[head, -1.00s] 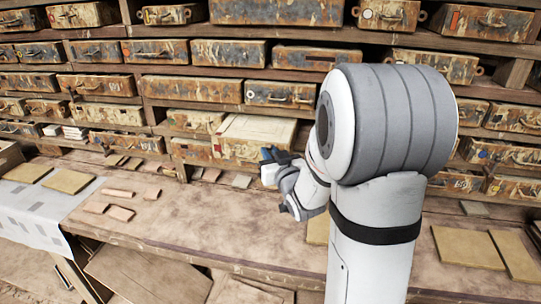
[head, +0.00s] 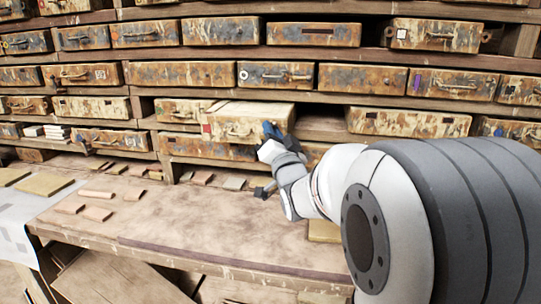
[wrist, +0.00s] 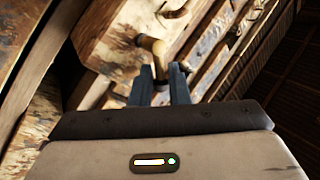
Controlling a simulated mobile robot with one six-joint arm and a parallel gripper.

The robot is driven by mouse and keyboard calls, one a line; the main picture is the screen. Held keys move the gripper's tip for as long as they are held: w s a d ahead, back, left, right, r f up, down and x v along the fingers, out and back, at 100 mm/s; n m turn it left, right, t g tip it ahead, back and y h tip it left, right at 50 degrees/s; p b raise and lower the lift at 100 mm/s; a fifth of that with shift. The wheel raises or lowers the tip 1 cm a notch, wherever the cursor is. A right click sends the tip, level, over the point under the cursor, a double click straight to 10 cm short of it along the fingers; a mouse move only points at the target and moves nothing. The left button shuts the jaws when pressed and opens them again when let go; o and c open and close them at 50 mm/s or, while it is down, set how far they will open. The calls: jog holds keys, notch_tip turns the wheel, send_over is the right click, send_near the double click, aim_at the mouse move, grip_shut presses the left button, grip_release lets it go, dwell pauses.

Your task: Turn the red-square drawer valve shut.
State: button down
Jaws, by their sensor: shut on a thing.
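The drawer with the red square (head: 248,112) juts out of its shelf, its pale top showing. The small red square mark (head: 207,128) is at the left end of its front. My gripper (head: 270,132) is at the right end of that front. In the wrist view my gripper (wrist: 160,84) is shut on a curved brass-coloured handle (wrist: 153,46) that sticks out from a worn, paint-stained drawer front (wrist: 108,38). The fingers hide the handle's lower end. I see no separate valve.
Other rusty, paint-stained drawers (head: 180,74) sit above and beside this one. A wooden bench (head: 165,212) runs below, with loose tiles (head: 97,194) at its left. The bench middle is mostly clear. A dark gap (head: 320,125) opens right of the drawer.

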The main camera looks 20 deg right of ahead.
notch_tip(320, 180, down, 3)
jog(key=m+h+b, duration=0.3)
jog(key=m+b, duration=0.2)
jog(key=b, duration=0.2)
jog(key=m+h+b, duration=0.4)
jog(key=m+b, duration=0.1)
jog(key=b, duration=0.2)
jog(key=m+h+b, duration=0.3)
jog(key=m+b, duration=0.2)
jog(key=b, duration=0.2)
jog(key=shift+s+d+m+h, duration=0.1)
jog(key=shift+d+m+h, duration=0.05)
jog(key=shift+m+h, duration=0.25)
jog(key=shift+r+m+g+b, duration=0.15)
jog(key=shift+m+g+b, duration=0.2)
jog(key=shift+m, duration=0.15)
jog(key=c, duration=1.5)
grip_release()
jog(key=shift+c, duration=0.2)
